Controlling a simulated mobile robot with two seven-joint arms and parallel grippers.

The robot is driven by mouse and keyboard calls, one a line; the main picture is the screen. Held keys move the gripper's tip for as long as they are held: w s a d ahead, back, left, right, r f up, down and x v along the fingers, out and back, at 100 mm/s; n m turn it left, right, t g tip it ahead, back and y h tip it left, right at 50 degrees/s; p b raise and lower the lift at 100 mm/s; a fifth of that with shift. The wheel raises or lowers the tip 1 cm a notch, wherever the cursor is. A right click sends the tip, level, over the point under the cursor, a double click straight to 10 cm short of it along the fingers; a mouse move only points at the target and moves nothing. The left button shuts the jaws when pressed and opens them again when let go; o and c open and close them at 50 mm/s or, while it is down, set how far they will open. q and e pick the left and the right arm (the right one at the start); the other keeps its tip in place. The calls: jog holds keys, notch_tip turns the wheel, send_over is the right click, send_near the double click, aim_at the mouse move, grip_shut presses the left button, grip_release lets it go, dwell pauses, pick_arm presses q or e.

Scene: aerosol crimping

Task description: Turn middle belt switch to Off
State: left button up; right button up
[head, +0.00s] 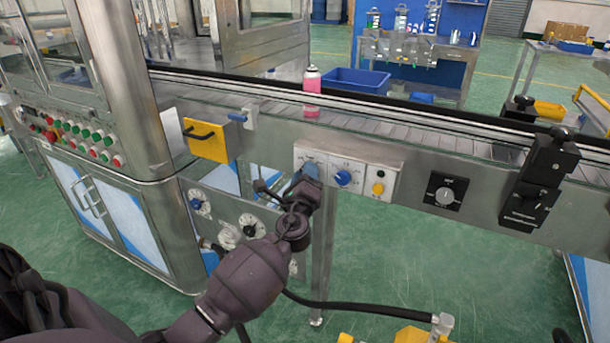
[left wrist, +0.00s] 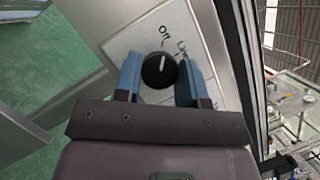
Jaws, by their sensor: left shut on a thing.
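My left gripper (head: 308,176) reaches up to the white control panel (head: 360,163) on the conveyor's front. In the left wrist view its two blue fingers (left wrist: 161,82) are shut on a round black knob (left wrist: 159,70), one on each side. In the head view the gripper hides this knob. A blue knob (head: 342,178) and a yellow button (head: 378,189) are to its right. My right gripper is not in view.
A yellow box with a black handle (head: 206,140) sticks out left of the panel. A separate black dial (head: 445,195) is farther right. A pink can (head: 312,92) stands on the conveyor. White dials (head: 199,203) and a black hose (head: 350,305) are below.

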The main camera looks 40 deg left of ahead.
pick_arm(q)
jog(key=o, duration=0.9)
jog(key=shift+s, duration=0.1)
jog(key=v, duration=1)
jog(key=shift+s+d+f, duration=0.1)
jog(key=shift+s+d, duration=0.15)
jog(key=shift+s, duration=0.05)
